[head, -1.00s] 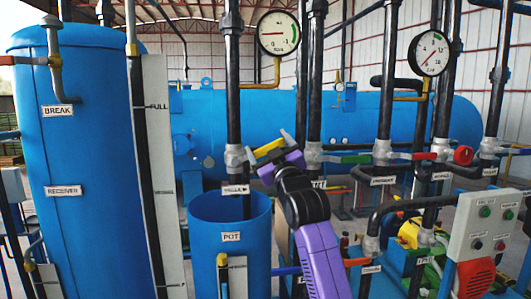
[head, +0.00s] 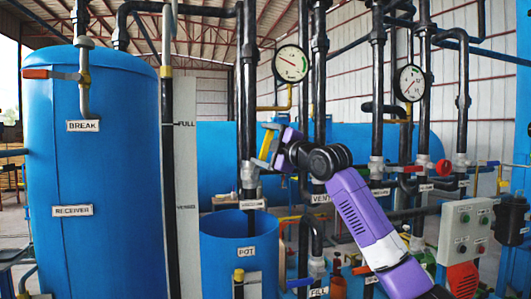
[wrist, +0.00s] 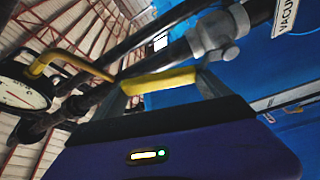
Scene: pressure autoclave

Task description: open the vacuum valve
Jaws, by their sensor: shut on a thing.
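The vacuum valve's grey body (head: 250,176) sits on a black upright pipe above the blue pot, with a white label (head: 253,204) below it. Its yellow lever (head: 265,146) stands steeply up beside the pipe. My purple gripper (head: 275,143) is shut on the lever, coming from the right. In the wrist view, the yellow lever (wrist: 160,81) lies across between the fingers, with the grey valve body (wrist: 212,34) and part of the "VACUUM" label (wrist: 288,15) beyond. The fingertips are partly hidden in the head view.
A round gauge (head: 291,64) hangs above right of my gripper, and another (head: 410,83) is further right. The blue receiver tank (head: 95,190) stands left and the open pot (head: 240,255) below. Several black pipes stand close to my arm. A grey button panel (head: 466,232) is at right.

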